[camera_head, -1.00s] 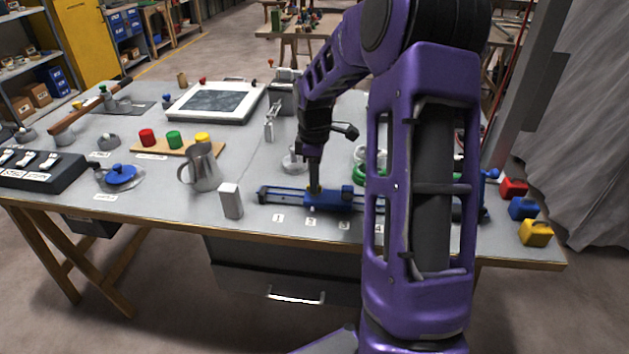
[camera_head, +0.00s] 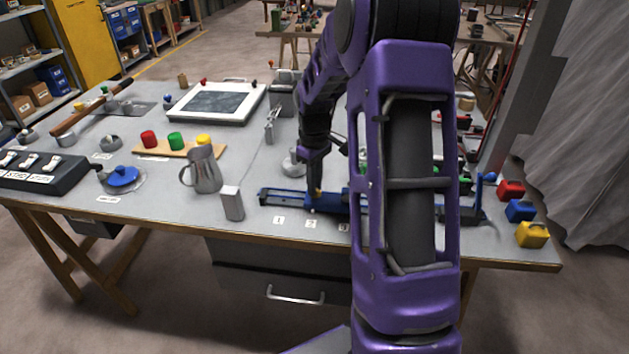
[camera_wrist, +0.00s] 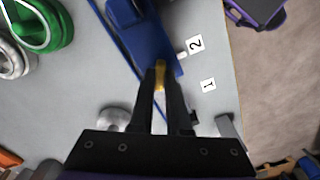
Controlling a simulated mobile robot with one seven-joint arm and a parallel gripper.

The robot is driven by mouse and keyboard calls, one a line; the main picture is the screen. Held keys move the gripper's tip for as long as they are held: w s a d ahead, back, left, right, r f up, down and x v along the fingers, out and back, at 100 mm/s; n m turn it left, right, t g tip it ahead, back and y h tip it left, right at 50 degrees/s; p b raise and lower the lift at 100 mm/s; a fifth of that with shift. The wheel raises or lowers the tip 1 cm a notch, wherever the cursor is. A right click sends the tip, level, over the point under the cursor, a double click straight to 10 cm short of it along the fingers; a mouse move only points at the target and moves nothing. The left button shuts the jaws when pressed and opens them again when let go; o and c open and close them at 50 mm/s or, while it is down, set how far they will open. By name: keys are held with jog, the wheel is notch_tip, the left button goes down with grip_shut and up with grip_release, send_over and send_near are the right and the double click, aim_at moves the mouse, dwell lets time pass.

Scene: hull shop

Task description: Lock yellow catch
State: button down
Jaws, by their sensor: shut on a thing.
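The yellow catch (camera_wrist: 160,72) is a small yellow piece at the end of a blue block (camera_wrist: 148,38) in the wrist view. My gripper (camera_wrist: 160,86) has its two dark fingers closed around the catch. In the head view my gripper (camera_head: 315,188) points down onto the blue block (camera_head: 327,203), with a little yellow showing at the fingertips. The block sits on a long blue rail (camera_head: 278,196) near the table's front edge, close to the label 2 (camera_head: 311,224). My arm hides part of the rail.
A grey block (camera_head: 232,204) and a metal pitcher (camera_head: 204,170) stand left of the rail. Red, blue and yellow (camera_head: 531,235) padlock-like pieces lie at the right edge. A green ring-like thing (camera_wrist: 50,22) lies beside the rail.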

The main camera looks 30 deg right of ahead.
jog(key=m+p, duration=0.1)
jog(key=m, duration=0.5)
jog(key=m+p, duration=0.1)
jog(key=m, duration=0.4)
jog(key=shift+m, duration=0.3)
dwell(0.4)
jog(key=c, duration=0.9)
grip_release()
notch_tip(320, 180, up, 17)
jog(key=shift+r+p, duration=0.2)
jog(key=shift+p, duration=1.05)
